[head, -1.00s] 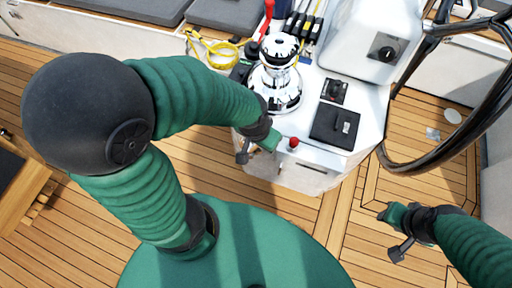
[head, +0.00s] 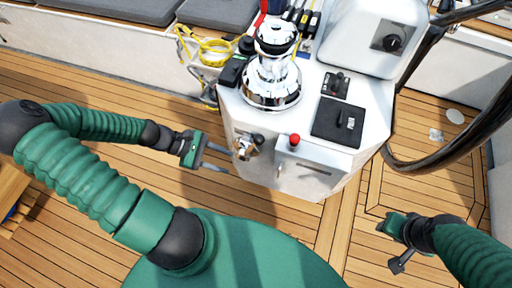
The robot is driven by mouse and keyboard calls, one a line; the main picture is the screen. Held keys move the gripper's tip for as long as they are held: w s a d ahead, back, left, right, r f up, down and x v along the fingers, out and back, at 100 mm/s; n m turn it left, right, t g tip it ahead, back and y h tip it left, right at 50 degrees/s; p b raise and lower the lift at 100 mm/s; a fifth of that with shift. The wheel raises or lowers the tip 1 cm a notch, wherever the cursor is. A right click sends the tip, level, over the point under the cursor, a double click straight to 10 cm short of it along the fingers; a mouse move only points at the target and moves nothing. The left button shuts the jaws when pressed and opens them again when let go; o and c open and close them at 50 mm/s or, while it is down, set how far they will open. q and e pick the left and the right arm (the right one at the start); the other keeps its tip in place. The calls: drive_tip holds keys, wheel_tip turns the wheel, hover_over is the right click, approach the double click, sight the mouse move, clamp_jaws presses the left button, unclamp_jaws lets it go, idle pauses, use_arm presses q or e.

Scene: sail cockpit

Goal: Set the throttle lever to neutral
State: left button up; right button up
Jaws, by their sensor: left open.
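A small lever with a black knob (head: 257,139) and a shiny metal base (head: 242,150) sits on the left side of the white console (head: 232,116). A red-knobbed lever (head: 294,140) stands to its right at the console's front edge. I cannot tell for sure which one is the throttle lever. My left gripper (head: 227,160) is open and empty just left of the metal base, its two fingers pointing right toward it. A small gap seems to lie between them. My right gripper (head: 388,246) is low at the right above the deck, away from the console; its jaw gap is unclear.
A chrome winch (head: 271,82) stands on the console behind the levers. A black panel (head: 337,122) and a small switch (head: 336,84) are to its right. A dark steering wheel rim (head: 440,160) curves at the right. Yellow rope (head: 213,48) hangs at the back left. Deck (head: 90,80) is open at left.

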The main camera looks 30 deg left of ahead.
sight(254, 143)
use_arm(q)
drive_tip(key=w+a+r+n+t+b, duration=0.1)
drive_tip(key=a+r+n+t, duration=0.1)
drive_tip(key=a+n+t, duration=0.35)
drive_tip(key=shift+m, duration=0.35)
drive_tip(key=b+x, duration=0.1)
drive_tip(key=x, duration=0.4)
drive_tip(key=b+x, duration=0.2)
drive_tip(key=x, duration=0.4)
drive_tip(key=a+f+b+x, duration=0.1)
drive_tip(key=x, duration=0.4)
drive_tip(key=shift+w+d+f, duration=0.1)
drive_tip(key=shift+w+d, duration=0.2)
drive_tip(key=shift+w, duration=0.15)
use_arm(e)
drive_tip(key=s+x, duration=0.1)
drive_tip(key=x, duration=0.5)
drive_tip(key=shift+s+d+f, duration=0.15)
drive_tip(key=shift+d+f, duration=0.1)
drive_tip(key=shift+f, duration=0.1)
use_arm(q)
clamp_jaws()
drive_tip(key=shift+r, duration=0.25)
use_arm(e)
drive_tip(key=shift+a+r, duration=0.1)
